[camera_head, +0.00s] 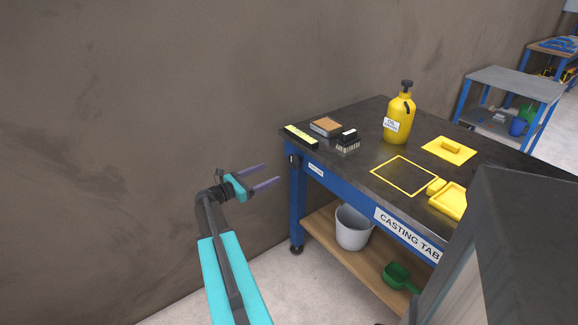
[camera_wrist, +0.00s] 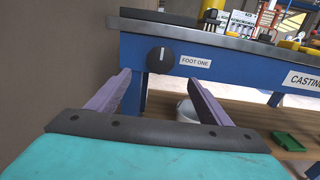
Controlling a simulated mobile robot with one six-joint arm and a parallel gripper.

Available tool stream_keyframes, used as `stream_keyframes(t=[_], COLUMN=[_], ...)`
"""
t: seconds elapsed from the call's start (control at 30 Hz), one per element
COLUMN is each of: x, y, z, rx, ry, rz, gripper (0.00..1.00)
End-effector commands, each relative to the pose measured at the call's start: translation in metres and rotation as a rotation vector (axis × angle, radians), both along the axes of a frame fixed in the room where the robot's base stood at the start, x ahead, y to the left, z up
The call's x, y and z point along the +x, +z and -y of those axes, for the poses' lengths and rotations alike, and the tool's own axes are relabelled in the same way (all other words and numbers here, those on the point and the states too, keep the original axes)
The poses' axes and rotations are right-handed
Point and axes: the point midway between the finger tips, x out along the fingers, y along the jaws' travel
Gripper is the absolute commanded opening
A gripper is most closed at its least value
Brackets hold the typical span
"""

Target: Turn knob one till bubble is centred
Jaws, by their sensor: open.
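Knob one is a round black dial with a pale mark (camera_wrist: 160,60) on the table's blue front rail, beside a label reading "FOOT ONE" (camera_wrist: 195,61). It also shows small in the head view (camera_head: 294,160), near the table's left corner. A yellow level (camera_head: 301,134) lies on the tabletop's left corner; its bubble is too small to read. My gripper (camera_head: 266,176) is open and empty, left of the table and apart from the knob. In the wrist view, its two purple fingers (camera_wrist: 158,95) point toward the rail, with the knob ahead between them.
The dark-topped casting table (camera_head: 350,165) bears a yellow bottle (camera_head: 398,120), a brush (camera_head: 348,142), a sponge-like block (camera_head: 326,126) and yellow trowel-like pieces (camera_head: 449,149). A white bucket (camera_head: 352,228) and green scoop (camera_head: 398,275) are on the lower shelf. A brown wall stands close behind.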

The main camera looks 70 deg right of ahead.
Motion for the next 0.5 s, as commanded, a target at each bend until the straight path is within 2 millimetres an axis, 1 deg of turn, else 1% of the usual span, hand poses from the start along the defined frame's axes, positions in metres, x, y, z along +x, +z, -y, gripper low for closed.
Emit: stream_keyframes(t=[0.03,0.5], x=[-0.004,-0.041], y=[0.0,0.0], z=[0.006,0.063], rx=[0.0,0.0], ry=[-0.003,-0.003], rz=[0.0,0.0], gripper=[0.73,0.73])
